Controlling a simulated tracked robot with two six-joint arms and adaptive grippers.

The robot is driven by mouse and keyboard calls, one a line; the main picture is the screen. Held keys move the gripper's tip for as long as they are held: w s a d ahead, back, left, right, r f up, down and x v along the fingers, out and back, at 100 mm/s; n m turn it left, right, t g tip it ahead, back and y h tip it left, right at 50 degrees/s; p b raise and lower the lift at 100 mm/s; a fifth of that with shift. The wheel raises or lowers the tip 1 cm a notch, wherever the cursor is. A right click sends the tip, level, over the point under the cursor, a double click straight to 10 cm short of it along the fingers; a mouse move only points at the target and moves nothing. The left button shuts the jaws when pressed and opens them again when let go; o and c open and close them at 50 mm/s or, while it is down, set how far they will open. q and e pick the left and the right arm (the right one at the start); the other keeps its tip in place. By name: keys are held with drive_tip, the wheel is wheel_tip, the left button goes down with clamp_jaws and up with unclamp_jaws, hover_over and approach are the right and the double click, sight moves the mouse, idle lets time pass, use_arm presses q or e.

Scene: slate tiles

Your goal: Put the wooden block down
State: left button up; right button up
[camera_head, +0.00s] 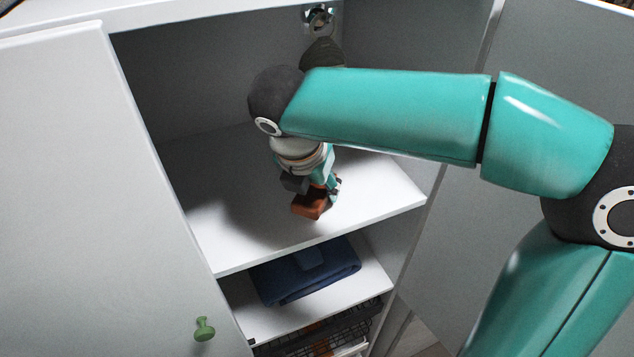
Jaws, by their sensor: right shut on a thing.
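My right gripper (322,190) points down and is shut on the block. The block is at or just above the white shelf surface; I cannot tell whether it touches. My right arm comes in from the right and hides part of the cabinet's back. My left gripper is not in view.
A folded dark blue cloth (305,272) lies on the shelf below. A dark wire basket (330,331) stands lower still. The left door (90,200) has a green knob (204,329). The top shelf is clear left of the block.

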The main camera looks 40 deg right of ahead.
drive_tip(key=shift+f, duration=0.55)
drive_tip(key=o, duration=1.2)
drive_tip(key=shift+c, duration=0.2)
drive_tip(key=shift+r, duration=0.1)
drive_tip(key=shift+r, duration=0.3)
drive_tip(key=shift+v, duration=0.75)
drive_tip(key=s+a+b, duration=0.1)
drive_tip(key=s+a, duration=0.1)
drive_tip(key=a, duration=0.1)
drive_tip(key=s+a, duration=0.2)
drive_tip(key=a, duration=0.1)
drive_tip(key=s+a+b, duration=0.1)
drive_tip(key=a, duration=0.3)
drive_tip(key=shift+s+b, duration=0.35)
drive_tip(key=shift+s, duration=0.05)
drive_tip(key=shift+a+r, duration=0.1)
drive_tip(key=shift+a, duration=0.05)
drive_tip(key=shift+s, duration=0.1)
